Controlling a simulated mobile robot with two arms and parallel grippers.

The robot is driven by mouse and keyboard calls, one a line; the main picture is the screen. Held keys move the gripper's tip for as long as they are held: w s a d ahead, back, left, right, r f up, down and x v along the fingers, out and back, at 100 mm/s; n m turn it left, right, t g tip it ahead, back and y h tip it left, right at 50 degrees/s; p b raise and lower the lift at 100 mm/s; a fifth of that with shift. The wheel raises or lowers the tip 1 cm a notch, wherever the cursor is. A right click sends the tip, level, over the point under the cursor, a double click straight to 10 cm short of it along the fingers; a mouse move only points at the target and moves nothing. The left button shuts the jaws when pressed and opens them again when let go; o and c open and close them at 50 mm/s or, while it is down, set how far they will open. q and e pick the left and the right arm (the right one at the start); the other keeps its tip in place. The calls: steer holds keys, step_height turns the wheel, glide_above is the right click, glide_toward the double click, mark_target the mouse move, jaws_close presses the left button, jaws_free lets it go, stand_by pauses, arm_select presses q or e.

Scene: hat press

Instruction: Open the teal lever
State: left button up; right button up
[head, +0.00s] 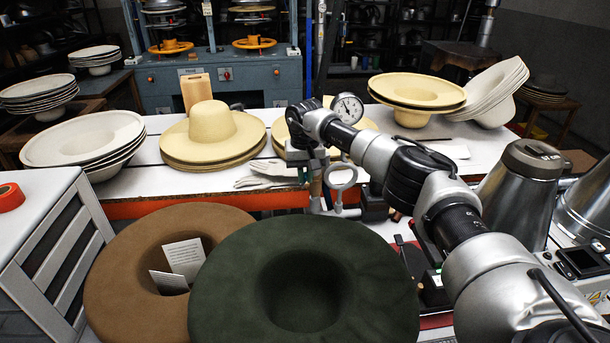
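My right arm reaches in from the right, and my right gripper (314,172) points down beside the pressure gauge (347,108), over the near edge of the white table. The gripper is small and dark here, and its finger gap does not show clearly. I cannot clearly make out the teal lever. A small dull greenish upright part (316,188) shows just below the gripper, but I cannot tell whether it is the lever or whether the gripper touches it. A grey ring-shaped fitting (341,177) is just to its right. My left gripper is out of view.
A dark green hat (225,290) and a brown hat (110,280) with cards lie in front. Straw hats (212,125) and pale stacked hats (90,142) are on the white table (142,187). A metal cone-shaped vessel (520,195) stands at right. White gloves (265,178) lie left of the gripper.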

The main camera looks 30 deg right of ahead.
steer(key=o, duration=0.4)
steer(key=shift+o, duration=0.2)
step_height(320, 180, up, 11)
steer(key=b, duration=0.1)
steer(key=shift+b, duration=0.3)
